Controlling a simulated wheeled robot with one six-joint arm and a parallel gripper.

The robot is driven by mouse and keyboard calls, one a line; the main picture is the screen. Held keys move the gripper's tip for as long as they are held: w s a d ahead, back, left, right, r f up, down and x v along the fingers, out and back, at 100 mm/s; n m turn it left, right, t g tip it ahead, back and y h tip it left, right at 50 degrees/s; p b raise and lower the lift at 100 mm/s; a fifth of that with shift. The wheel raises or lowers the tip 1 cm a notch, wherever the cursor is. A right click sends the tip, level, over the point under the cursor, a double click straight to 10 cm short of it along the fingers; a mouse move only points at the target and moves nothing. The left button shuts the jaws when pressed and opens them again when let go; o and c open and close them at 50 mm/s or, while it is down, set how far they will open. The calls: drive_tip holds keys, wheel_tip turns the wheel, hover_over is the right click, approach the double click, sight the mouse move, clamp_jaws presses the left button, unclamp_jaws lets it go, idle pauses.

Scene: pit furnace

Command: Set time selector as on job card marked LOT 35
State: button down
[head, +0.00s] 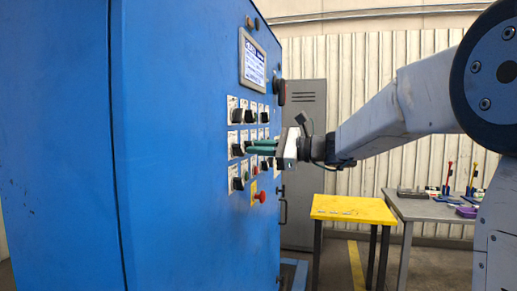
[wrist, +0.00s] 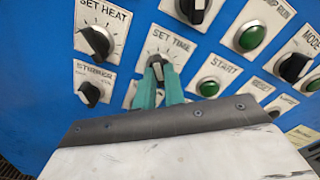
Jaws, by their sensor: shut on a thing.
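The marks around the dial are too small to read. In the head view my gripper (head: 250,147) reaches the control face of the blue cabinet (head: 185,150) from the right. No job card marked LOT 35 can be made out.
The SET HEAT knob (wrist: 97,41) and STIRRER knob (wrist: 89,93) are left of the selector. The green START button (wrist: 208,87) is close on its right. A screen (head: 252,61) sits above the controls. A yellow table (head: 352,208) stands behind.

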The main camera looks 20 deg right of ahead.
drive_tip(key=shift+m, duration=0.6)
drive_tip(key=c, duration=1.5)
unclamp_jaws()
drive_tip(key=v, duration=0.8)
drive_tip(key=shift+w, duration=0.1)
